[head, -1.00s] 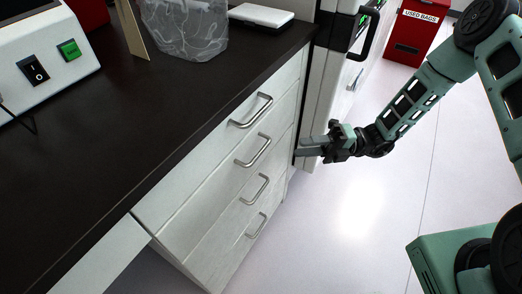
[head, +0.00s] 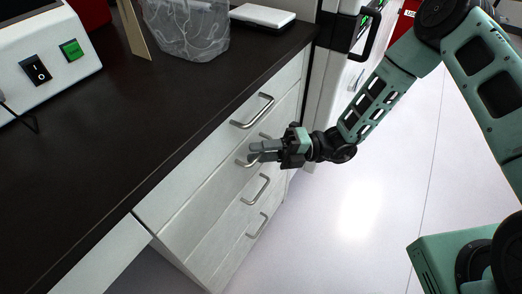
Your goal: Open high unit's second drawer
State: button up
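The drawer unit stands under the dark counter, with several white drawers stacked one above another, all shut. The top drawer's metal handle (head: 252,111) is in clear view. The second drawer's handle (head: 242,162) is partly hidden behind my gripper (head: 254,151). My gripper's fingers point left at this handle, overlapping it in the picture. I cannot tell whether they touch it or whether the fingers are apart. The third handle (head: 256,190) and the fourth handle (head: 257,225) show below.
The dark counter (head: 120,130) holds a white device with a green button (head: 72,50), a clear plastic bag (head: 188,28) and a white flat box (head: 262,16). A tall white unit with a black handle (head: 366,38) stands behind. The floor (head: 370,220) at right is clear.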

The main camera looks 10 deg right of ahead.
grip_shut()
jog(key=s+d+p, duration=0.3)
jog(key=s+d, duration=0.7)
jog(key=d, duration=0.3)
jog(key=s+d+p, duration=0.3)
jog(key=s+d, duration=0.8)
jog(key=d, duration=0.3)
jog(key=shift+s+d+p, duration=0.2)
jog(key=shift+d+p, duration=0.1)
jog(key=shift+p, duration=0.05)
grip_release()
jog(key=w+d+f+b, duration=0.2)
jog(key=d, duration=1.5)
jog(key=shift+w+f+b, duration=0.15)
jog(key=shift+b, duration=0.15)
